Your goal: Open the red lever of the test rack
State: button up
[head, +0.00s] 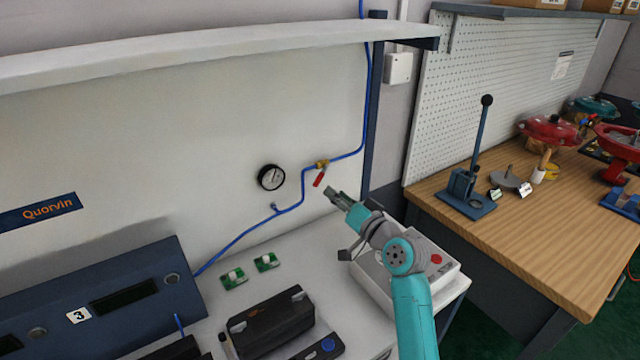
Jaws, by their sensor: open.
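The red lever (319,180) sits on a brass valve (321,164) in the blue air line on the test rack's white back panel. The lever hangs down from the valve, tilted slightly to the lower left, across the line. My gripper (331,192) is open, just below and to the right of the lever, and looks apart from it. The depth gap between the fingertips and the lever is hard to judge in this one view.
A round gauge (271,177) is left of the valve. The blue tube (240,238) runs along the panel. Below are a white box with a red button (437,259), green boards (234,278) and a black device (272,320). A shelf (200,52) overhangs. A wooden bench (520,240) stands right.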

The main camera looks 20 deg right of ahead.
aim_at(320, 181)
jog(key=x, duration=0.9)
jog(key=shift+f, duration=0.1)
jog(key=shift+s, duration=0.1)
grip_shut()
